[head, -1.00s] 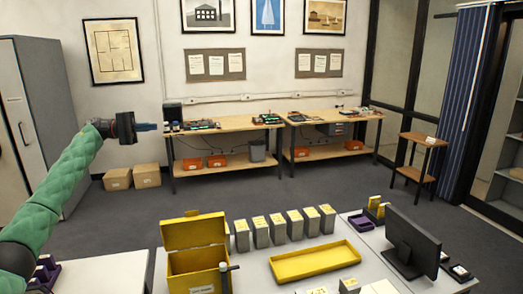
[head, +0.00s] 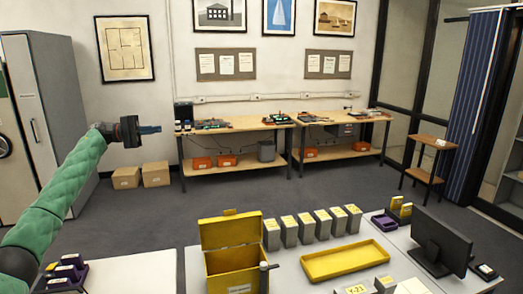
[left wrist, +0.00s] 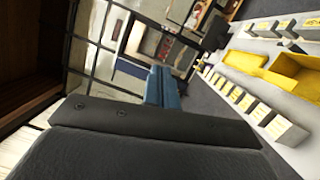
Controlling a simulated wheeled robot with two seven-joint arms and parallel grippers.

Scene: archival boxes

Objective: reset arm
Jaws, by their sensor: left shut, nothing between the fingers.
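My left gripper (head: 150,130) is raised at the left of the head view, on the end of my green-sleeved arm. Its blue fingers point right, are shut together and hold nothing. In the left wrist view the shut fingers (left wrist: 162,88) show in the middle, with no object touching them. The gripper is in the air, well apart from the table and the boxes. My right gripper is not in view.
An open yellow box (head: 231,262), a yellow tray (head: 345,262), several grey boxes (head: 290,232) and a monitor (head: 440,243) stand on the front table. Workbenches (head: 238,124) line the far wall. A grey cabinet (head: 50,110) stands at left. Floor between is clear.

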